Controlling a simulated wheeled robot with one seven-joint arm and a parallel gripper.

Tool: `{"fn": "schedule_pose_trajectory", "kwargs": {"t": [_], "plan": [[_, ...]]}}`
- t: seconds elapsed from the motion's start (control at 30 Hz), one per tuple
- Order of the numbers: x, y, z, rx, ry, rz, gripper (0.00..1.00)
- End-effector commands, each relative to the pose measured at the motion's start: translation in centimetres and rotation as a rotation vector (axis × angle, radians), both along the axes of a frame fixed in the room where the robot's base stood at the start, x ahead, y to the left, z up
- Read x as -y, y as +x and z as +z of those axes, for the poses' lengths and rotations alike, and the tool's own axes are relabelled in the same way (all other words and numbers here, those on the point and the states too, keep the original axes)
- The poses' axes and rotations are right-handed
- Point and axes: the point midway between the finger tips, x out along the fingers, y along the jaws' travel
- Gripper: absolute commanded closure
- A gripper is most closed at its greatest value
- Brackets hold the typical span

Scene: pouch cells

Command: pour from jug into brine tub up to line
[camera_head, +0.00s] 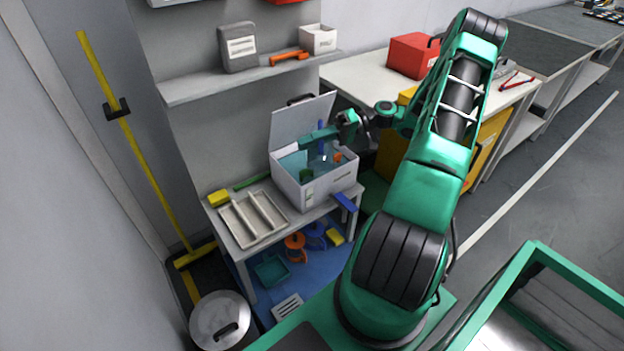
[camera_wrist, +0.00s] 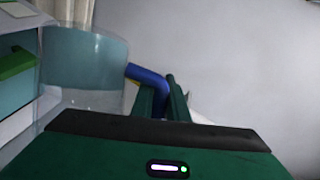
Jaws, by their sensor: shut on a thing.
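The brine tub is a white box (camera_head: 315,193) with its lid (camera_head: 300,118) raised, standing on the small bench. Teal and several small coloured things show inside its opening. My gripper (camera_head: 320,134) is over the tub, in front of the lid. In the wrist view my gripper (camera_wrist: 163,84) has its dark green fingers shut on the blue handle (camera_wrist: 145,74) of the clear jug (camera_wrist: 85,60). Teal shows through the jug wall; I cannot tell whether this is liquid inside it. The jug's tilt and the tub's fill line cannot be made out.
A grey tray (camera_head: 237,222) lies left of the tub on the bench. A shelf (camera_head: 240,77) with a grey container (camera_head: 238,47) and a white box (camera_head: 318,40) is above. A red case (camera_head: 412,56) stands on the table behind. A lidded bin (camera_head: 221,320) is on the floor.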

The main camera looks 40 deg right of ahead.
Motion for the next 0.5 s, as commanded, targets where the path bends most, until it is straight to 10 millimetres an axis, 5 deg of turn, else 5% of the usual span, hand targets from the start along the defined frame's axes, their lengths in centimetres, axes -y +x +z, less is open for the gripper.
{"fn": "schedule_pose_trajectory", "kwargs": {"t": [0.5], "plan": [[-1.2, -1.4, -1.6, 0.184, -0.147, 0.002, 1.0]]}}
